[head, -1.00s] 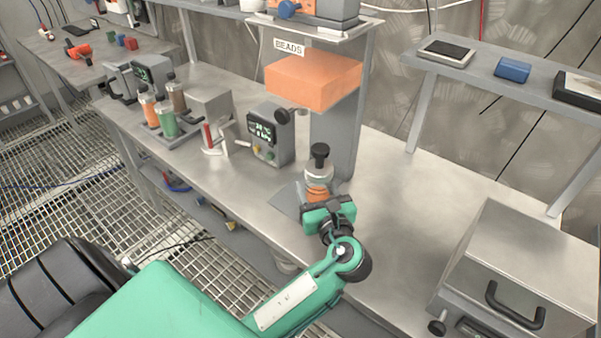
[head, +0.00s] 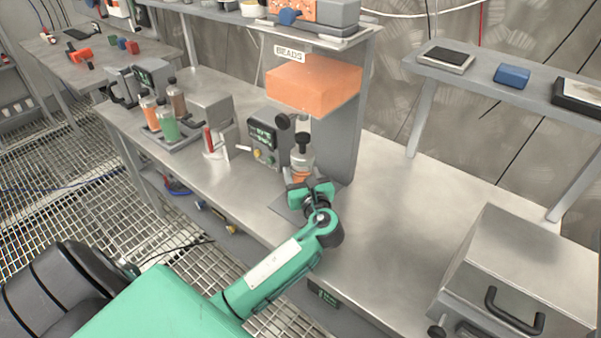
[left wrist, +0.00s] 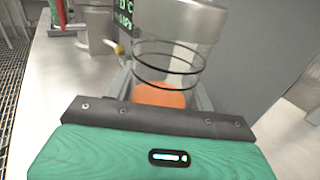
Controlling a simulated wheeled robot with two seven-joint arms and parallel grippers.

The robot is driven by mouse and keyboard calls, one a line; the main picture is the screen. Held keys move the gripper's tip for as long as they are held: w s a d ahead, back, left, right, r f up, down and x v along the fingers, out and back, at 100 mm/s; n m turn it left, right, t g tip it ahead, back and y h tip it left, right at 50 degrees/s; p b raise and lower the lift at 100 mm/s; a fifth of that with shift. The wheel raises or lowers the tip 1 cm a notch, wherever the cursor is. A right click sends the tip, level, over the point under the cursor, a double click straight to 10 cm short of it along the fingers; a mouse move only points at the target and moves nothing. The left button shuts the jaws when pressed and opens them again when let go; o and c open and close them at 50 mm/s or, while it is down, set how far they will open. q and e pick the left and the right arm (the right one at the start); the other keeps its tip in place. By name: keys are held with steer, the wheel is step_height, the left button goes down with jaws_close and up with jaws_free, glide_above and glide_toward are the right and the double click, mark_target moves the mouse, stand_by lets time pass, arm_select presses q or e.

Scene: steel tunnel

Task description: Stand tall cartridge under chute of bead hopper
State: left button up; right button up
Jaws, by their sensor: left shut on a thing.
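The bead hopper (head: 314,88) is an orange box on a grey column under a BEADS label. Whether the cartridge touches the base plate (head: 288,208) is hidden by the gripper. My right gripper is out of view.
A grey meter with a lit display (head: 268,142) stands close left of the cartridge. A rack of colored bottles (head: 168,128) is farther left. A steel box with a handle (head: 520,275) sits at the right. The bench between is clear.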

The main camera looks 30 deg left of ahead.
arm_select(q)
steer(key=o, duration=1.3)
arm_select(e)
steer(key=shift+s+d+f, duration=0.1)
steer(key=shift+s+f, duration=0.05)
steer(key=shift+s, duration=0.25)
arm_select(q)
steer(key=shift+r, duration=0.1)
steer(key=v, duration=1.2)
steer(key=shift+b, duration=0.4)
steer(key=shift+s, duration=0.1)
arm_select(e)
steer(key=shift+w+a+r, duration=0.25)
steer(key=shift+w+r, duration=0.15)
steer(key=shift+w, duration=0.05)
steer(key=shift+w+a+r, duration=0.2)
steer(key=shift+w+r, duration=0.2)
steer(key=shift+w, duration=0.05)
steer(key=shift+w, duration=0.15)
